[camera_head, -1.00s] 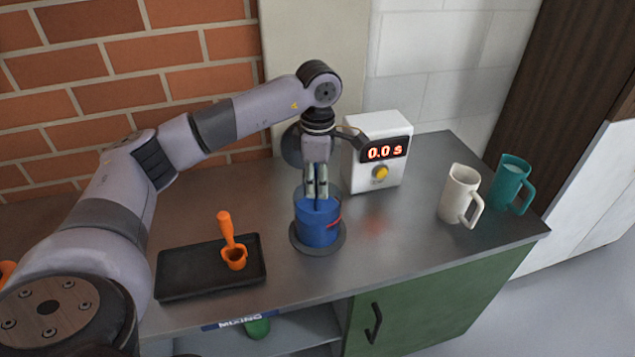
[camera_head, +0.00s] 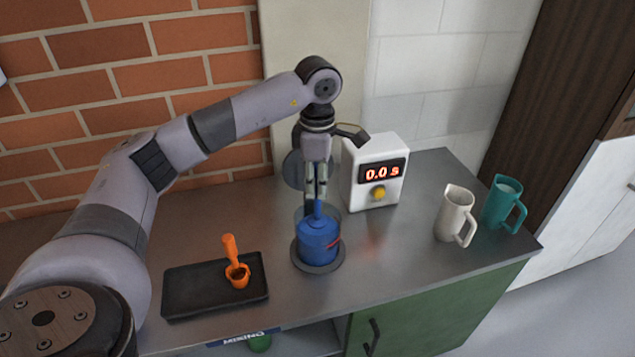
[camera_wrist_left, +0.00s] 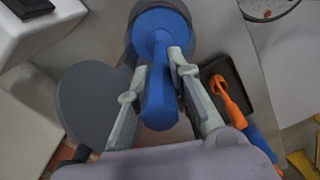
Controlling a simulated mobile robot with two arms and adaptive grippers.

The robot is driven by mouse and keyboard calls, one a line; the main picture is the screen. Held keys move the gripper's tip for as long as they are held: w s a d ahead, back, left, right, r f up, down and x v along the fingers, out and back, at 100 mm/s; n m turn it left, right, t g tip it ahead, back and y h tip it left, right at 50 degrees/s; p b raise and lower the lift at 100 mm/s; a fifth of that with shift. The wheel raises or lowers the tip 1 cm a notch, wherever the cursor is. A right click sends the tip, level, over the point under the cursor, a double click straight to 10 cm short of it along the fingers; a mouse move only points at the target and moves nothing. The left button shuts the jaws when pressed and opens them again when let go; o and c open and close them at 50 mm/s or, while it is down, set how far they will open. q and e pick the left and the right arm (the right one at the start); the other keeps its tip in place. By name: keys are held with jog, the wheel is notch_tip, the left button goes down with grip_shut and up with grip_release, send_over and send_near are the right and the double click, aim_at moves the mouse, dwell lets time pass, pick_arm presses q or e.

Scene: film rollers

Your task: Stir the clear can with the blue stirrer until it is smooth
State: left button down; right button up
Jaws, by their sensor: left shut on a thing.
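The clear can (camera_head: 306,232) stands upright on a round dark base on the counter. It holds blue contents, and a short red mark shows on its right side. My left gripper (camera_head: 316,192) is above the can's mouth, pointing down, shut on the blue stirrer (camera_head: 318,209). The stirrer's handle shows between the two fingers in the left wrist view (camera_wrist_left: 159,95). Its lower end goes down into the can and is hidden there. In the left wrist view the can's round blue inside shows at the top. My right gripper is not in view.
A white timer box (camera_head: 375,188) reading 0.0 s stands behind and right of the can. A black tray (camera_head: 190,288) with an orange scoop (camera_head: 237,272) lies to the left. A white mug (camera_head: 453,213) and a teal mug (camera_head: 502,205) stand at the right.

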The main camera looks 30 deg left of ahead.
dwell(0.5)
pick_arm(q)
notch_tip(320, 180, up, 8)
jog(key=p, duration=0.5)
jog(key=shift+f, duration=0.3)
